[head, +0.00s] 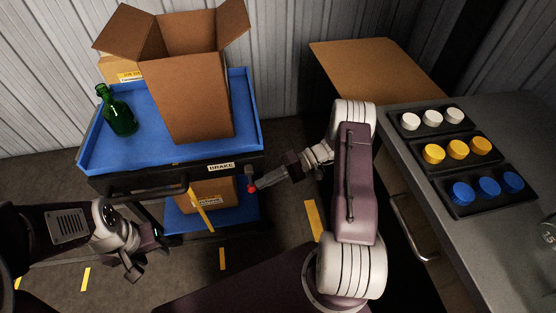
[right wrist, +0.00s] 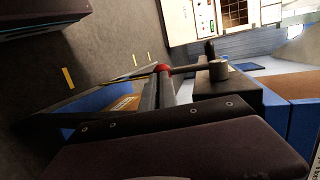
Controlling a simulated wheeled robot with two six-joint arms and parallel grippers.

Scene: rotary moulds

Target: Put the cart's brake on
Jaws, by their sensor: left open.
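The cart (head: 85,150) has a blue top and a dark front edge with a white BRAKE label (head: 221,167). The red knob (head: 251,188) of the brake lever is just below and right of the label. In the right wrist view the red knob (right wrist: 162,68) sits on a rod that runs to a round pivot (right wrist: 218,69). My right gripper (head: 261,185) points left with its fingertips at the knob; I cannot tell whether they touch or grip it. My left gripper (head: 142,262) is open and empty, low before the cart's left side.
An open cardboard box (head: 190,100) and a green bottle (head: 119,113) stand on the cart. A smaller box (head: 208,194) is on its lower shelf. To the right, a grey counter (head: 415,180) holds trays of white, yellow and blue pieces. A brown board (head: 375,68) lies behind.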

